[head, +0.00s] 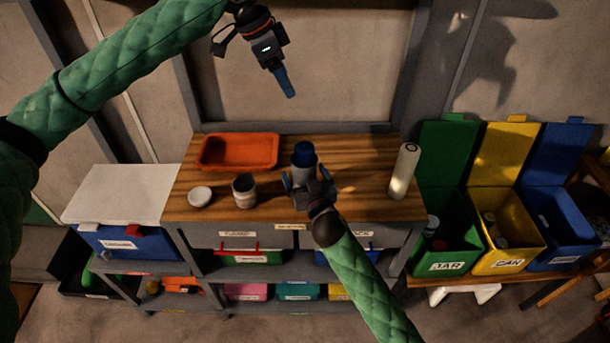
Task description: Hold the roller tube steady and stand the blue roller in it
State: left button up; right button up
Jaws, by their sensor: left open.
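The roller tube (304,159) is a grey cylinder standing upright on the wooden bench top. The blue roller (304,148) stands upright in its mouth, with only its blue upper end showing. My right gripper (307,181) is at the near side of the tube, one finger to each side of it. It hides the tube's lower part, and I cannot tell whether the fingers touch the tube. My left gripper (286,84) is open and empty, raised well above the back of the bench, with its fingers pointing down.
An orange tray (238,152) lies at the bench's back left. A grey can (245,190) and a round white lid (200,196) sit in front of it. A white cylinder (403,171) stands at the right end. Green, yellow (511,233) and blue bins stand further right.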

jog(key=v, duration=1.2)
dwell(0.3)
